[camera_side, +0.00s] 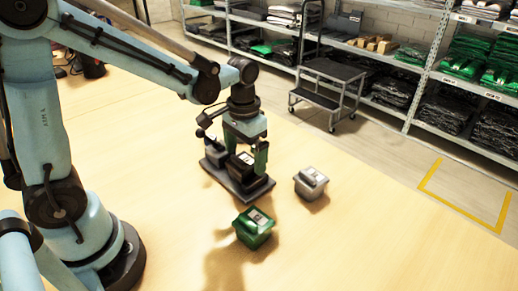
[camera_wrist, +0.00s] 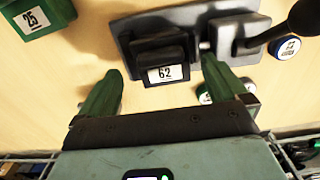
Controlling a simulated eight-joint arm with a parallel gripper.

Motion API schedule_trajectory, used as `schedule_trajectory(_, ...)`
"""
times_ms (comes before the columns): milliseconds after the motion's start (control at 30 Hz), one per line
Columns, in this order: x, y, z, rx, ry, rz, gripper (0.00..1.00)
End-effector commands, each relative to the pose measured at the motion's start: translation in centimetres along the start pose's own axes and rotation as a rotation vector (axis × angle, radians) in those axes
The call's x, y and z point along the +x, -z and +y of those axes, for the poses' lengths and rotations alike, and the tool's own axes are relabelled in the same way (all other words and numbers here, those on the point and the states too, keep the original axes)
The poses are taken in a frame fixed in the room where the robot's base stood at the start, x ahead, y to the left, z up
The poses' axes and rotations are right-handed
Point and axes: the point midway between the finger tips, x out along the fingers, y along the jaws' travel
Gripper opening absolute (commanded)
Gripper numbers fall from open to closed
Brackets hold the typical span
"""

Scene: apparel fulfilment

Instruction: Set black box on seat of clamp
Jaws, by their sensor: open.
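The black box (camera_side: 243,160) sits on the dark grey base of the clamp (camera_side: 217,158). In the wrist view the black box (camera_wrist: 150,45) shows a white label reading 62 and rests at the left part of the clamp base (camera_wrist: 190,14). The clamp's upright block and black lever (camera_wrist: 300,18) stand to the right of it. My gripper (camera_side: 246,158) is over the clamp with its green fingers apart. In the wrist view my gripper (camera_wrist: 160,75) is open, one finger on either side of the box's near face. The box's underside is hidden.
A green box (camera_side: 254,229), labelled 25 in the wrist view (camera_wrist: 38,20), and a grey box (camera_side: 310,184) stand apart on the wooden table (camera_side: 370,240). A round blue-and-white piece (camera_wrist: 290,47) lies by the clamp. The table's right side is clear. Shelves and a step cart stand beyond.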

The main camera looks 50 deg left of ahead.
Motion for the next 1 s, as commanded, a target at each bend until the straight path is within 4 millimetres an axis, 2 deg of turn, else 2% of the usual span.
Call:
schedule_trajectory(300,-5.2,0.1,-0.1,0.001,-0.001,-0.017,0.99)
schedule_trajectory(500,-7.9,0.2,-0.1,0.002,-0.001,-0.026,0.99)
schedule_trajectory(700,-9.2,0.2,-0.1,0.003,-0.001,-0.03,0.99)
schedule_trajectory(1000,-9.4,0.2,-0.1,0.003,-0.001,-0.03,0.99)
